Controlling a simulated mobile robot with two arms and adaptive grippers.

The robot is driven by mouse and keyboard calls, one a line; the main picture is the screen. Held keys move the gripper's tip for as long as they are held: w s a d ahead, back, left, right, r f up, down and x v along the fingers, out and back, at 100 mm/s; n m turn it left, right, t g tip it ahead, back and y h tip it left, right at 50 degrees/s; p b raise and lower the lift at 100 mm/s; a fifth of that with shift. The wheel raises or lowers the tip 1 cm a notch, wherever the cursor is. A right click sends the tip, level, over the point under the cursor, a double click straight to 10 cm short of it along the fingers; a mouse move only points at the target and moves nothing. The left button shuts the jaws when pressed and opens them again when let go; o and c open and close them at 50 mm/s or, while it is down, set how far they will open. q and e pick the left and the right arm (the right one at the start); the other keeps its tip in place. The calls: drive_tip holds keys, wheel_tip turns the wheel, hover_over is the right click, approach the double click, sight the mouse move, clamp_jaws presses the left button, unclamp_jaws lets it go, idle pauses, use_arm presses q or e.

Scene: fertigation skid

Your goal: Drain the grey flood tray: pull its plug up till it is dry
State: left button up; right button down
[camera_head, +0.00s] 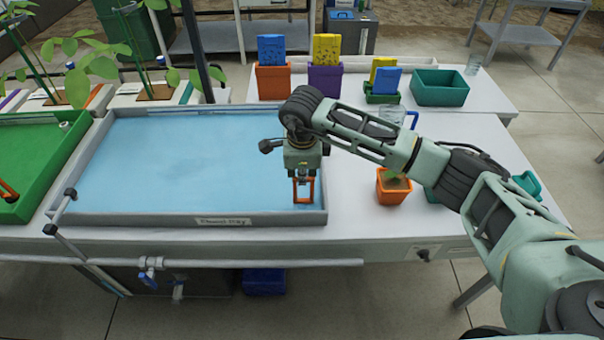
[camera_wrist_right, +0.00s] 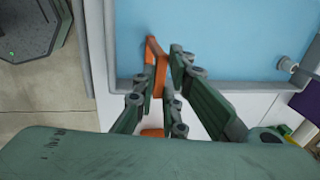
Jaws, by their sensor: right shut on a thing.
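The grey flood tray (camera_head: 190,219) stands on the white table, with a label on its front wall. Light blue water (camera_head: 190,160) covers its floor; its rim shows in the right wrist view (camera_wrist_right: 112,45). The plug's orange handle (camera_head: 304,198) stands upright in the tray's front right corner. My right gripper (camera_head: 303,180) is above that corner, pointing down, shut on the orange handle (camera_wrist_right: 153,50). The plug's lower end is hidden, so I cannot tell whether it is seated or lifted. My left gripper is not in view.
A green tray (camera_head: 30,165) with an orange handle (camera_head: 8,190) lies left. An orange pot (camera_head: 393,188) with a seedling stands right of the tray. Coloured boxes and a teal bin (camera_head: 439,88) stand behind. A pipe with a blue-handled valve (camera_head: 148,277) runs below the front edge.

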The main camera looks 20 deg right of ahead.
wheel_tip(320, 180, up, 3)
drive_tip(key=shift+r, duration=0.2)
drive_tip(key=c, duration=2.3)
unclamp_jaws()
drive_tip(key=o, duration=0.4)
drive_tip(key=shift+s+r, duration=0.1)
drive_tip(key=shift+s, duration=0.05)
drive_tip(key=shift+o, duration=0.2)
wheel_tip(320, 180, up, 12)
drive_tip(key=s, duration=0.2)
drive_tip(key=shift+a+f, duration=0.2)
drive_tip(key=shift+a, duration=0.15)
